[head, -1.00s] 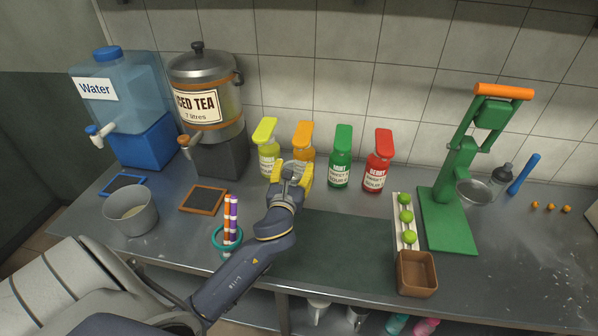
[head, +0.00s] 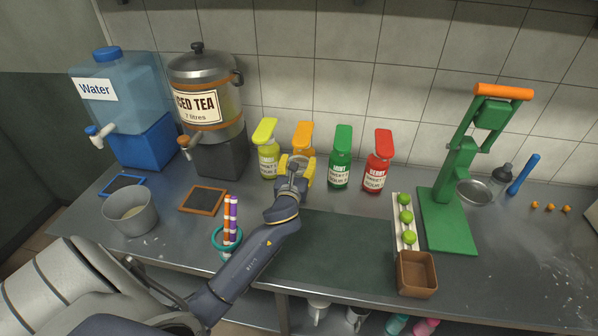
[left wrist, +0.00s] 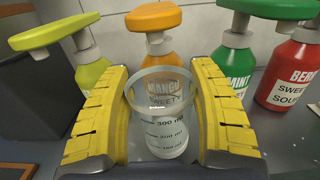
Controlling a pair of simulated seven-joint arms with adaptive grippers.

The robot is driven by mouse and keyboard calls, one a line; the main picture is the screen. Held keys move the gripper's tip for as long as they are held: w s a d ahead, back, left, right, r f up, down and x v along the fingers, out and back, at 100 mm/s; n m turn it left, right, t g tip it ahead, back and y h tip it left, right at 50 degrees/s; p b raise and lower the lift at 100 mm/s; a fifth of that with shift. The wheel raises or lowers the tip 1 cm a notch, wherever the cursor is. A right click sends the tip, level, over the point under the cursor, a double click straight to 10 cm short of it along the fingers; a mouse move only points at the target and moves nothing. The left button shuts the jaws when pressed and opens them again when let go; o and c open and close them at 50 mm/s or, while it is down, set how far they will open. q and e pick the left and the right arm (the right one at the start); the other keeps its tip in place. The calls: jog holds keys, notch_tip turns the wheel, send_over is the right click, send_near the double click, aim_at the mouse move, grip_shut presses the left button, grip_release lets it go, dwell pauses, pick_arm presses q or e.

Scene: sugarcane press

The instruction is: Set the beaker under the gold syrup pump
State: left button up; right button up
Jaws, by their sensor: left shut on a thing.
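My left gripper (head: 296,170) is shut on the clear beaker (left wrist: 166,128), its yellow pads on either side. The beaker is upright, with printed volume marks, and looks empty. In the head view it is mostly hidden by the gripper. The orange-gold pump bottle (head: 304,139), labelled Mango, stands directly behind the beaker. Its orange pump head (left wrist: 154,16) shows above and beyond the beaker's rim in the left wrist view. I cannot tell whether the beaker is beneath the spout. My right gripper is not in view.
A lime-yellow pump bottle (head: 267,150) stands left of the orange one; green mint (head: 341,160) and red berry (head: 378,165) bottles stand right. A cup of striped straws (head: 228,238) is near my left arm. The dark mat (head: 335,250) is clear.

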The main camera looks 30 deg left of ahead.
aim_at(301, 165)
pick_arm(q)
notch_tip(301, 165, down, 3)
jog(key=shift+f, duration=0.1)
jog(key=shift+w+a+f, duration=0.1)
jog(key=shift+w+f, duration=0.1)
jog(key=shift+f, duration=0.05)
jog(key=o, duration=1.5)
jog(key=shift+f, duration=0.1)
jog(key=shift+o, duration=0.2)
jog(key=v, duration=1.2)
